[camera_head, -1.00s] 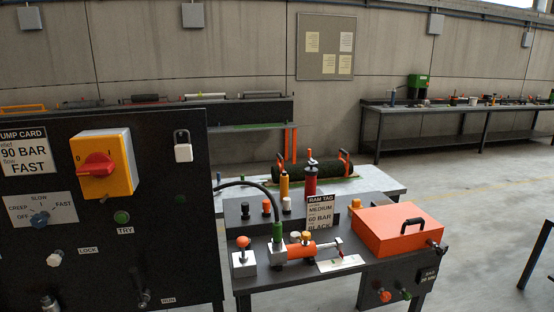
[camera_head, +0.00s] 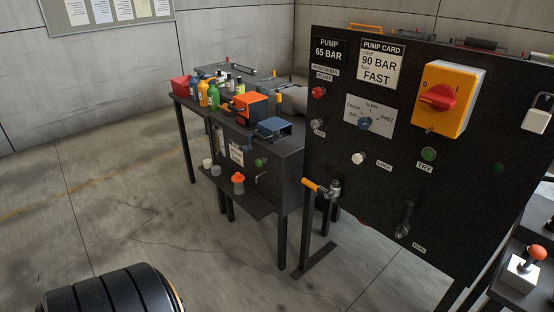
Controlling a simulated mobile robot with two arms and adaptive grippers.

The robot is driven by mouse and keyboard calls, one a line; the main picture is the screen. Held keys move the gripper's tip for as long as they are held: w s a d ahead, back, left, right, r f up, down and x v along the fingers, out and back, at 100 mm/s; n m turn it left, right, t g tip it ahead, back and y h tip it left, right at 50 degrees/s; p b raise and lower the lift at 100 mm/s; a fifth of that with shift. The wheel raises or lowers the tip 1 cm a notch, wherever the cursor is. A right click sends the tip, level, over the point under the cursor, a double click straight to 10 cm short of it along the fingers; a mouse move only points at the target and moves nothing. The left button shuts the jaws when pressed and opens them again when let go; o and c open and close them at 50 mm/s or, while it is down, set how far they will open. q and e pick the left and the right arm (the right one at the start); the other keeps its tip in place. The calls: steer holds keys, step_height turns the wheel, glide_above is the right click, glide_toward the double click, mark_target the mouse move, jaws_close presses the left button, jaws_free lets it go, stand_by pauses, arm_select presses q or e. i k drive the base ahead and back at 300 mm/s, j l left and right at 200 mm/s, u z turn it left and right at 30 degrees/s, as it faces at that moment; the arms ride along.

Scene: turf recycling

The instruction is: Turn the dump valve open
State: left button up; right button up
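A valve with a yellow-orange lever handle (camera_head: 313,185) and a grey metal body (camera_head: 334,190) sits at the lower left edge of the black pump panel (camera_head: 385,215). It is the likeliest dump valve, but I see no readable label on it. Its handle points left, out past the panel edge, and looks nearly level. Neither of my grippers is in view, and nothing touches the valve.
The panel also carries a red rotary switch (camera_head: 437,97) on a yellow box, a blue selector knob (camera_head: 364,123) and a green TRY button (camera_head: 428,154). A bench with bottles (camera_head: 213,95) stands behind to the left. Open concrete floor (camera_head: 120,200) lies at left.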

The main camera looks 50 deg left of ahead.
mark_target(327, 195)
steer(key=u, duration=1.25)
steer(key=i+l, duration=0.45)
steer(key=i, duration=0.15)
steer(key=i+l, duration=0.45)
steer(key=i, duration=0.15)
